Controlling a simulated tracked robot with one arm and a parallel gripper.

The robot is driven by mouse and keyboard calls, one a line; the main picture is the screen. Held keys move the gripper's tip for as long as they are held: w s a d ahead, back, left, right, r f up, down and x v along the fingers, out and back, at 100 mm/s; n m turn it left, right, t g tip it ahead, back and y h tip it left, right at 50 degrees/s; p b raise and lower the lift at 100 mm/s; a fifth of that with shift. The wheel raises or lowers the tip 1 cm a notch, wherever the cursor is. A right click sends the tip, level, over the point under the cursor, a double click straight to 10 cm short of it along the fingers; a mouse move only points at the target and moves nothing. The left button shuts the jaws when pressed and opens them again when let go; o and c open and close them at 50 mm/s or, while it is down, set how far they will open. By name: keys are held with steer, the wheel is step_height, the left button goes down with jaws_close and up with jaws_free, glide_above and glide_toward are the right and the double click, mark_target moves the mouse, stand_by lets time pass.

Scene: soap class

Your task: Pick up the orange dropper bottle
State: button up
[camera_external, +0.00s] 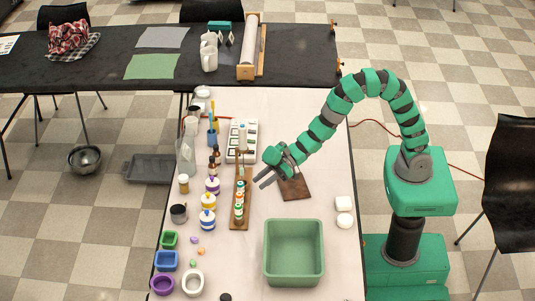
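A narrow wooden rack (246,222) stands upright in the middle of the white table, holding a row of small bottles (239,198) with green, white and orange parts. They are too small for me to tell which is the orange dropper bottle. Two dark amber bottles (212,168) stand left of the rack. My gripper (260,184) is just right of the rack, near the bottles, pointing down and left. Its two grey fingers are apart with nothing visible between them. I cannot tell its exact height above the table.
A green bin (294,280) stands at the front right of the table. A brown board (297,193) lies under my wrist. Paint bottles (208,218) and a grey cup (179,214) stand left of the rack. A white tray (250,152) lies behind. The table's right side is mostly clear.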

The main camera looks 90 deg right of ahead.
mark_target(240, 198)
steer(key=x, duration=0.5)
steer(key=shift+w+a+b, duration=0.2)
steer(key=shift+b, duration=0.2)
steer(key=shift+b+x, duration=0.85)
steer(key=shift+x, duration=2)
steer(key=shift+s, duration=0.1)
steer(key=c, duration=0.6)
